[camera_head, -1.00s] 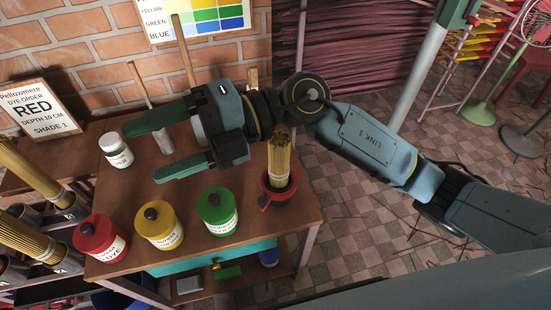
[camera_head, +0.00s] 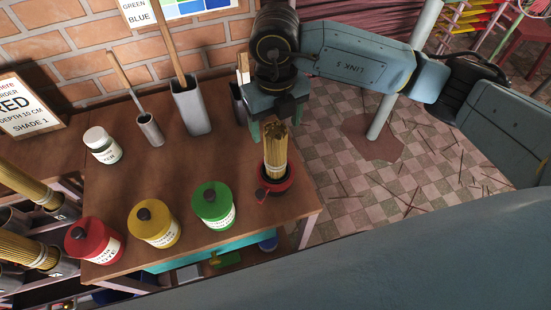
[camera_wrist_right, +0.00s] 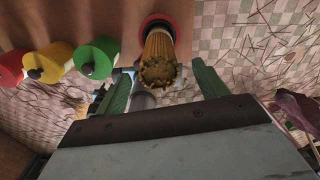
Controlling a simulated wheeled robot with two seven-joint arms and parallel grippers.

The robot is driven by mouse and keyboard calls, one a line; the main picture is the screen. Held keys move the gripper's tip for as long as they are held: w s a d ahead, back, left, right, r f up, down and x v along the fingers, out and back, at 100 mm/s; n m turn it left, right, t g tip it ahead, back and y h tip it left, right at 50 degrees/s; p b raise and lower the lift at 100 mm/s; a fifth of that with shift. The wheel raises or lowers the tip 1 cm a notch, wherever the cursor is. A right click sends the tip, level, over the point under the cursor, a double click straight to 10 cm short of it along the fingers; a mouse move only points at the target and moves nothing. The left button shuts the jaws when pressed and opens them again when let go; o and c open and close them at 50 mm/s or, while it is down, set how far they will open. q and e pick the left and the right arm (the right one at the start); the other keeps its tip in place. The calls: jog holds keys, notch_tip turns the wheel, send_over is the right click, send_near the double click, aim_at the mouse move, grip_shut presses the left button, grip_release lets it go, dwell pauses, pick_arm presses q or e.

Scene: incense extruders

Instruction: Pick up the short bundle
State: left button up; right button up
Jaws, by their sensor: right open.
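A short tan bundle (camera_head: 275,152) of sticks stands upright in a small red cup (camera_head: 278,190) with a side handle, near the table's right edge. My right gripper (camera_head: 277,128) is open just behind and above the bundle's top, pointing down. In the right wrist view the bundle (camera_wrist_right: 159,58) shows between the two green fingers (camera_wrist_right: 162,86), with a gap on either side. I cannot tell how far the fingertips reach down beside it. My left gripper is not in view.
Red (camera_head: 94,240), yellow (camera_head: 153,223) and green (camera_head: 212,205) jars line the table's front. A white jar (camera_head: 103,145) and grey holders with wooden handles (camera_head: 192,105) stand behind. Other bundles (camera_head: 28,250) lie in tubes at left. The middle of the tabletop (camera_head: 170,172) is clear.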

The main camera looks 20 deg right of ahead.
jog(key=shift+f, duration=3.5)
jog(key=c, duration=1.5)
notch_tip(320, 180, up, 11)
jog(key=shift+f+p, duration=0.1)
jog(key=shift+p, duration=0.3)
jog(key=shift+c, duration=0.2)
notch_tip(320, 180, up, 10)
jog(key=p, duration=0.6)
